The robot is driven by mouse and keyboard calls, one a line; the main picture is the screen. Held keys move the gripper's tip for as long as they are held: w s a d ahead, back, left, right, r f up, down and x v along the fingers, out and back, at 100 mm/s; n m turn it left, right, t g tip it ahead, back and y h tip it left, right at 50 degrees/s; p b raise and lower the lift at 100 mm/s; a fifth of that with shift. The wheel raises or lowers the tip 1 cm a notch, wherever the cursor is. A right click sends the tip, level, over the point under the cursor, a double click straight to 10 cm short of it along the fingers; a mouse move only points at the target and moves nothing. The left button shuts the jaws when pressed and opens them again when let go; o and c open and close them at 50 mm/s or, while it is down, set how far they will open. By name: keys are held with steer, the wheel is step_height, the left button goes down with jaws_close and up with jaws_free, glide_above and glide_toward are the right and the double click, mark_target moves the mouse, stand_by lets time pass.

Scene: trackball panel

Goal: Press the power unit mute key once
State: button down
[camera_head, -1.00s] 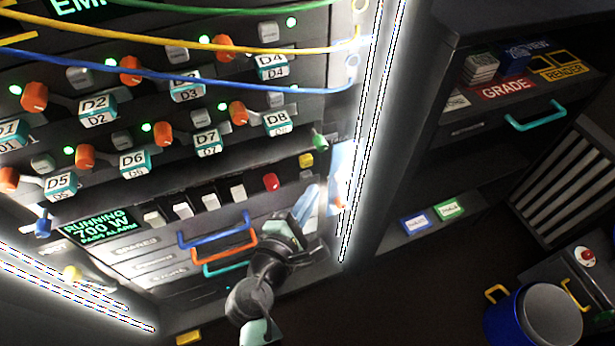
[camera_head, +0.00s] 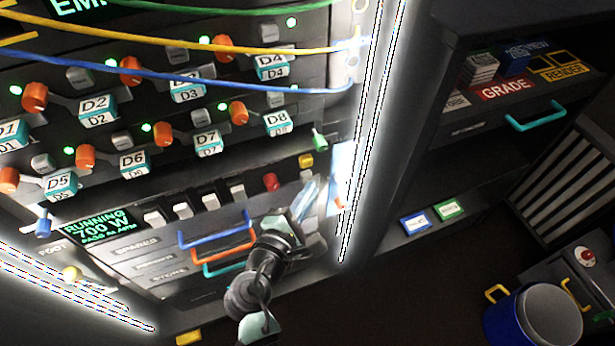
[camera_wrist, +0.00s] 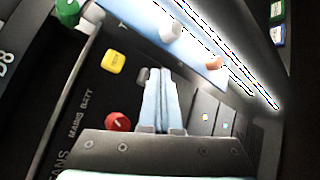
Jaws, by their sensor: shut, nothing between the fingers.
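The power unit is the panel with a green-lit display (camera_head: 100,226) reading "RUNNING 700 W". Its row holds several pale rocker switches (camera_head: 183,210), a red knob (camera_head: 271,182) and a yellow key (camera_head: 305,160). In the wrist view the yellow key (camera_wrist: 114,61) and red knob (camera_wrist: 117,121) are left of my fingers. I cannot read a mute label on the yellow key. My gripper (camera_head: 311,186) is shut and empty, in front of the panel's right end. In the wrist view its fingertips (camera_wrist: 160,72) are beside a small dark grey knob (camera_wrist: 142,75), and contact cannot be told.
A green-tipped toggle (camera_head: 320,141) sticks out above the yellow key. A bright light strip (camera_head: 365,130) runs along the rack's right edge. Blue, orange and teal drawer handles (camera_head: 215,232) lie below the switches. Cables (camera_head: 180,75) hang across the upper rack.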

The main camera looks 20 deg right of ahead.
steer(key=shift+w, duration=0.45)
stand_by(0.5)
steer(key=shift+s, duration=0.1)
steer(key=shift+s+p, duration=0.35)
steer(key=shift+s, duration=0.4)
steer(key=s+p, duration=0.1)
steer(key=s, duration=0.4)
steer(key=shift+d, duration=0.1)
stand_by(1.0)
